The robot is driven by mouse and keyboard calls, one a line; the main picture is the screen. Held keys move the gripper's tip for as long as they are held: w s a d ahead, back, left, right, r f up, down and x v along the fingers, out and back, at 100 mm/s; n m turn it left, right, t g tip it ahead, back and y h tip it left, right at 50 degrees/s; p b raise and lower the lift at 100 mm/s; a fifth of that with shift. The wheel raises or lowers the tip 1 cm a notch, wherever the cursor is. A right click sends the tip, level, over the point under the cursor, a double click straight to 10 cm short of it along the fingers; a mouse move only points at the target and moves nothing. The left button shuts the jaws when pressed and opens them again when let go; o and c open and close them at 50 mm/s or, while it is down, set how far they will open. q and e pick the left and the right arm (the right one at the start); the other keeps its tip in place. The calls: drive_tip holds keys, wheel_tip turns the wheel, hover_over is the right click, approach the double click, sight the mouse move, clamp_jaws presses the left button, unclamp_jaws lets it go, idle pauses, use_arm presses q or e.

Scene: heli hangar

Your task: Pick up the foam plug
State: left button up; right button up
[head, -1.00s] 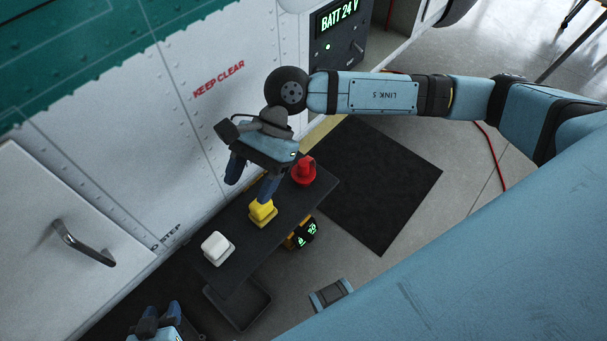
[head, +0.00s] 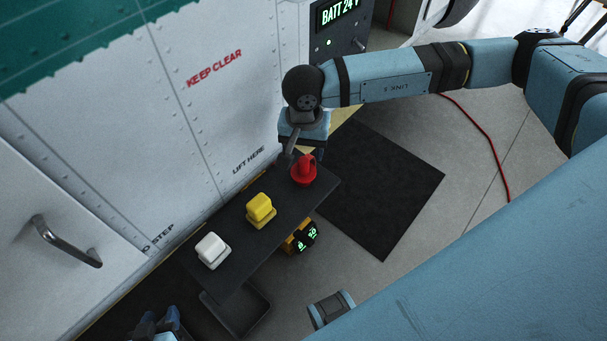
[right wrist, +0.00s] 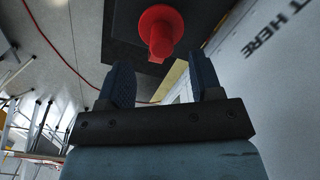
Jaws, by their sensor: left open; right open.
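A red piece (head: 303,172) with a round base and a raised top stands at the far end of a narrow dark bench (head: 240,240); it looks like the foam plug. In the right wrist view the red piece (right wrist: 160,30) shows beyond the fingertips, roughly between them and apart from them. My left gripper (head: 160,322) is open at the bottom left edge, away from the bench.
A yellow block (head: 260,207) and a white block (head: 212,250) stand on the same bench. A dark tray (head: 262,318) and a yellow device with green digits (head: 305,237) are below. A white panelled wall (head: 210,120) runs close behind. A black mat (head: 385,190) lies right.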

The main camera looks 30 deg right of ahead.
sight(304, 160)
drive_tip(key=shift+w+f, duration=0.1)
drive_tip(key=shift+f, duration=2.85)
clamp_jaws()
drive_tip(key=shift+r, duration=0.1)
wheel_tip(304, 160, up, 20)
